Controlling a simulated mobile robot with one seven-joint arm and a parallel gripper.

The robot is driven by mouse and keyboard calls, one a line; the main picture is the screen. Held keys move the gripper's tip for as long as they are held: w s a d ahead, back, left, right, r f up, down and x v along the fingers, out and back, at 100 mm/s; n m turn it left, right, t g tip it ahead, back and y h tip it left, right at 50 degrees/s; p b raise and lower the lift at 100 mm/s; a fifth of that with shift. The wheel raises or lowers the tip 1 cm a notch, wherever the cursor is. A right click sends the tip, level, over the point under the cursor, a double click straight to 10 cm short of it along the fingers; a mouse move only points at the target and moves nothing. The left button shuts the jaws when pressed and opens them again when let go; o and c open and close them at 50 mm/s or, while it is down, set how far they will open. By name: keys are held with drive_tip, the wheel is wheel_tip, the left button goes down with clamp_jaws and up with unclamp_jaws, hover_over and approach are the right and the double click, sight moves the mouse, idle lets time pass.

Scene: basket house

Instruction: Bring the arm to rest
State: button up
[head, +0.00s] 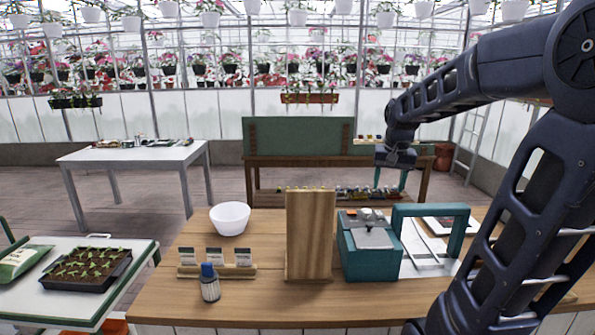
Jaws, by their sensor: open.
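My arm comes in from the right edge and reaches left above the wooden workbench (262,302). Its end bends down, and my gripper (396,160) hangs in the air above the back of the bench.
On the bench stand a white bowl (230,217), an upright wooden block (309,236), a blue-capped bottle (209,284) and a small card rack (217,271). A seedling tray (87,270) is on a side table at left. A white table (130,155) and green-backed bench (298,137) stand behind.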

drive_tip(key=s+f+n+t, duration=0.2)
drive_tip(key=s, duration=1.3)
drive_tip(key=shift+s+d+n, duration=0.3)
drive_tip(key=shift+s+d, duration=0.05)
drive_tip(key=shift+d, duration=0.05)
idle(1.7)
